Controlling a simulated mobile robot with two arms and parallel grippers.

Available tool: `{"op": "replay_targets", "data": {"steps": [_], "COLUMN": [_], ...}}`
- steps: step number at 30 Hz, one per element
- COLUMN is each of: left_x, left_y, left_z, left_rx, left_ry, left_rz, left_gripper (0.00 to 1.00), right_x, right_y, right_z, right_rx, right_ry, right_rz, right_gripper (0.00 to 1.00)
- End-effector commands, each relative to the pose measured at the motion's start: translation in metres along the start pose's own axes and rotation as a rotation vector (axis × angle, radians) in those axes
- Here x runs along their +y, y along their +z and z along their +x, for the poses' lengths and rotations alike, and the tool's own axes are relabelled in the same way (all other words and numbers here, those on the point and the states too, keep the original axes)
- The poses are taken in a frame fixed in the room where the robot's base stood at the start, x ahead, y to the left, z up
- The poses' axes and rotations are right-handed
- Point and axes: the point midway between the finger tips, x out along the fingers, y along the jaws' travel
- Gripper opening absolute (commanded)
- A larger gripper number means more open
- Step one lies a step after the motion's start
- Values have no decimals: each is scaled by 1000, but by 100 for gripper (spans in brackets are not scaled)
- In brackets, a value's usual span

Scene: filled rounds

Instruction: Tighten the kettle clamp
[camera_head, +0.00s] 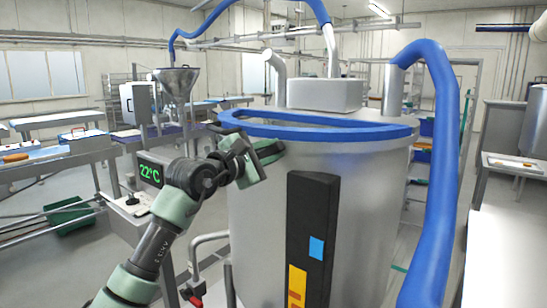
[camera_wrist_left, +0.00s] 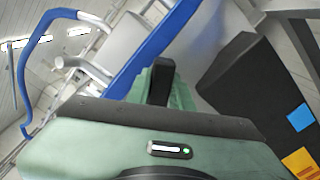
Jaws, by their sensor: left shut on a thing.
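The large steel kettle (camera_head: 370,200) stands in the middle of the head view with a blue ring (camera_head: 372,133) around its top. My left gripper (camera_head: 266,152) is at the kettle's upper left side, just below the ring. It is shut on the kettle clamp, which is mostly hidden by the fingers. In the left wrist view, the gripper (camera_wrist_left: 163,78) shows green fingers with a dark piece between them, close to the blue ring (camera_wrist_left: 150,52). I cannot tell how tight the clamp is. My right gripper is in neither view.
A black panel (camera_head: 313,220) with blue and yellow labels is on the kettle's front. A thick blue hose (camera_head: 440,180) hangs at the right. A 22°C display (camera_head: 151,173) and a steel funnel (camera_head: 176,82) stand at the left.

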Motion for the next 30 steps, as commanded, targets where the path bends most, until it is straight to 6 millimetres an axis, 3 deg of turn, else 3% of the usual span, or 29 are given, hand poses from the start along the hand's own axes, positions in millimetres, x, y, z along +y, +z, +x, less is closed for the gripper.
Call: {"op": "replay_targets", "data": {"steps": [19,20,21,30], "left_x": [1,1,1,2], "left_y": [-2,-2,-2,-1], "left_z": [0,0,0,0], "left_rx": [3,3,3,1], "left_ry": [-5,-5,-5,-2], "left_rz": [-61,-61,-61,-58], "left_gripper": [0,30,41,44], "right_x": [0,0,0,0], "right_y": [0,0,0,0], "right_z": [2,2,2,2], "right_rx": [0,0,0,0], "right_ry": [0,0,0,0], "right_rz": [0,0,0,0], "right_gripper": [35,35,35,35]}}
